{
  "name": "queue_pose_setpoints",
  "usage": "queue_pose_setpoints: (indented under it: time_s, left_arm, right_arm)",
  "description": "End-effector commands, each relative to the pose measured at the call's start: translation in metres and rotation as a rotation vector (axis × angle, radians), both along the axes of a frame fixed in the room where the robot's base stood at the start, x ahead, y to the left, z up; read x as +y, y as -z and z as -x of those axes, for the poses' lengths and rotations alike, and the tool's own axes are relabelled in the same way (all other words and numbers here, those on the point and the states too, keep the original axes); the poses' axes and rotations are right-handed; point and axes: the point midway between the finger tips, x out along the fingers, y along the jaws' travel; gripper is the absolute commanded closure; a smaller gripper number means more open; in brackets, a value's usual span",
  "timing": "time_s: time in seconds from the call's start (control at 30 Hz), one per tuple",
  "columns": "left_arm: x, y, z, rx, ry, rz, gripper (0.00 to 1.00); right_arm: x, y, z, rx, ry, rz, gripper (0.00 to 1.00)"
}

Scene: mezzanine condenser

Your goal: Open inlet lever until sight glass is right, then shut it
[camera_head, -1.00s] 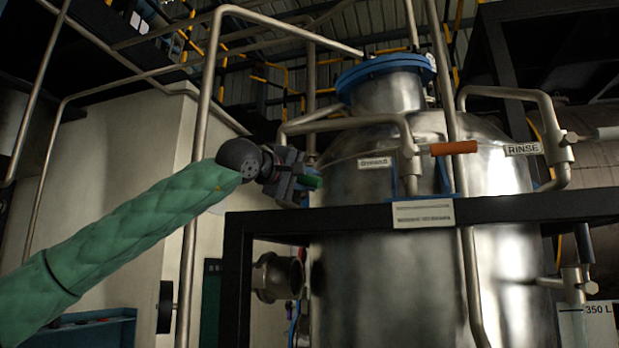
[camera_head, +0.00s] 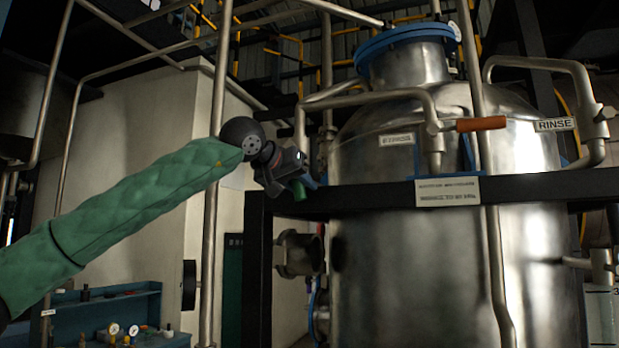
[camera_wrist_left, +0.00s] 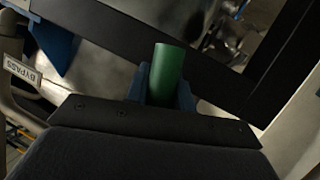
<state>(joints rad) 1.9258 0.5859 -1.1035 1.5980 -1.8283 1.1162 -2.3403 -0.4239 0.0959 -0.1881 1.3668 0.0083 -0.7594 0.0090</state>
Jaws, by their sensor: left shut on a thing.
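My left gripper (camera_head: 297,182) is shut on a green lever handle (camera_head: 299,192), left of the steel vessel and near the dark beam. The handle points mostly down in the head view. In the left wrist view the green handle (camera_wrist_left: 167,74) stands between the blue jaws (camera_wrist_left: 160,88); the valve behind it is not clear. At the far right edge of the head view, a white scale plate (camera_head: 600,315) stands below a valve fitting, cut off by the frame. I cannot read a level in the sight glass. My right gripper is not in view.
An orange lever (camera_head: 481,124) and a RINSE label (camera_head: 555,125) sit on the vessel's pipes. A BYPASS label (camera_wrist_left: 22,70) shows in the wrist view. A dark beam (camera_head: 380,203) crosses the vessel (camera_head: 440,260). A vertical pipe (camera_head: 213,180) passes beside my left arm.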

Motion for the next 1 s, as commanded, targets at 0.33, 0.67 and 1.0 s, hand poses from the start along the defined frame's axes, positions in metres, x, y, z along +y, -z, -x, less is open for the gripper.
queue_pose_setpoints:
  time_s: [0.33,0.67,1.0]
  left_arm:
    - [0.016,0.007,-0.006,-0.056,-0.001,-0.193,1.00]
    - [0.022,0.008,-0.008,-0.078,0.001,-0.255,1.00]
    - [0.022,0.008,-0.008,-0.078,0.000,-0.257,1.00]
  right_arm:
    - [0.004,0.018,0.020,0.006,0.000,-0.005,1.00]
    - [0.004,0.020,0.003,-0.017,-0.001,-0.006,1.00]
    - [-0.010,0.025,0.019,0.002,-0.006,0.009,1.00]
